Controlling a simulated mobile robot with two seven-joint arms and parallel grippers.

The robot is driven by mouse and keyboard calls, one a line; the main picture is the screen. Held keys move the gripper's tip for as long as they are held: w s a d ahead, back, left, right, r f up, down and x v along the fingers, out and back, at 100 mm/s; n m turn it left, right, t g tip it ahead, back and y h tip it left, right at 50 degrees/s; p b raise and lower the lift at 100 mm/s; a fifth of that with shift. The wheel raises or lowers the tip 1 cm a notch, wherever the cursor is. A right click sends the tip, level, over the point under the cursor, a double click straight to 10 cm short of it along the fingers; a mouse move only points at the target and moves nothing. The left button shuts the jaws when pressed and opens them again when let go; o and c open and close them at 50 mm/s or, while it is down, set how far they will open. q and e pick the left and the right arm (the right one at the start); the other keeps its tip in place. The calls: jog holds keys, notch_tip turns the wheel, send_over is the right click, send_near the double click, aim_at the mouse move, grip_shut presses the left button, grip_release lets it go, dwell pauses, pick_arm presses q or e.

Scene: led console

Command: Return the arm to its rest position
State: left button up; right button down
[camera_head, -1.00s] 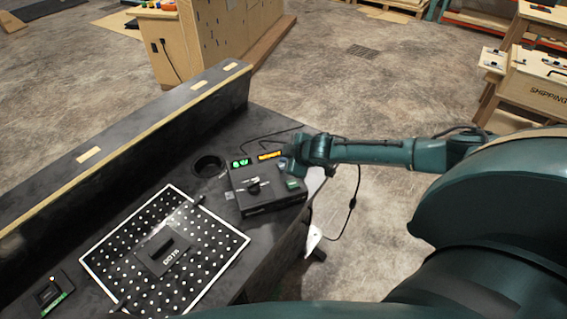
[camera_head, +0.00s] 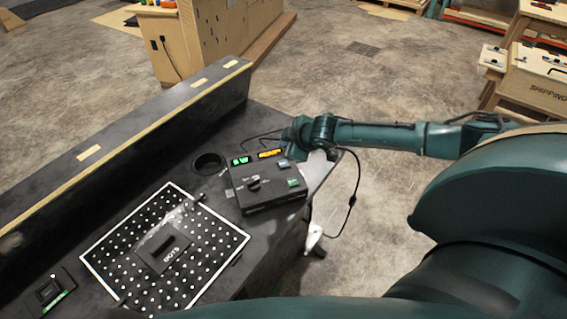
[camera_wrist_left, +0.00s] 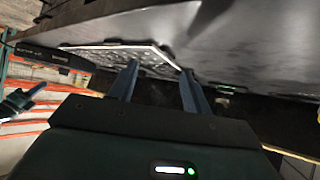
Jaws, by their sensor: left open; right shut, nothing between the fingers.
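The dark console box (camera_head: 262,196) sits on the black bench, with a knob (camera_head: 253,183), a blue button (camera_head: 284,163) and a green button (camera_head: 293,182). A green display (camera_head: 240,160) and an orange display (camera_head: 270,154) are lit behind it. My right gripper (camera_head: 292,150) is shut and empty, just beyond the box's far right corner; its fingertips are small and partly hidden. My left gripper (camera_wrist_left: 160,78) is open and empty in the left wrist view, its two fingers pointing toward the bench edge. It cannot be made out in the head view.
A white-bordered perforated board (camera_head: 118,235) with a dark plate (camera_head: 163,252) lies left of the box. A round hole (camera_head: 207,163) is in the bench top. A long raised ledge (camera_head: 125,140) runs along the bench's left side. A black cable (camera_head: 355,185) hangs off the right edge.

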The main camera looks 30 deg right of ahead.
jog(key=shift+a, duration=0.1)
dwell(0.6)
jog(key=s+a+f+g+y, duration=0.1)
jog(key=s+a+f, duration=0.1)
jog(key=s+a, duration=0.7)
jog(key=s+a+f+g+y, duration=0.15)
jog(key=s+a, duration=0.35)
jog(key=a, duration=0.8)
jog(key=s+d+r+m+g+h, duration=0.15)
jog(key=s+d+m, duration=0.25)
jog(key=s, duration=0.5)
jog(key=s+d+r+m+g+h, duration=0.15)
jog(key=s+d+m, duration=0.25)
jog(key=s, duration=0.6)
jog(key=w+a+f+t+y, duration=0.1)
jog(key=w+a+f+t, duration=0.2)
jog(key=f, duration=0.2)
jog(key=w+a+f+n+t+y, duration=0.1)
jog(key=w+a+f+t, duration=0.1)
jog(key=f, duration=0.3)
jog(key=shift+w+a+f+t+y, duration=0.25)
jog(key=shift+w+a+t+y, duration=0.1)
jog(key=shift+w+a+t, duration=0.15)
jog(key=shift+d, duration=0.1)
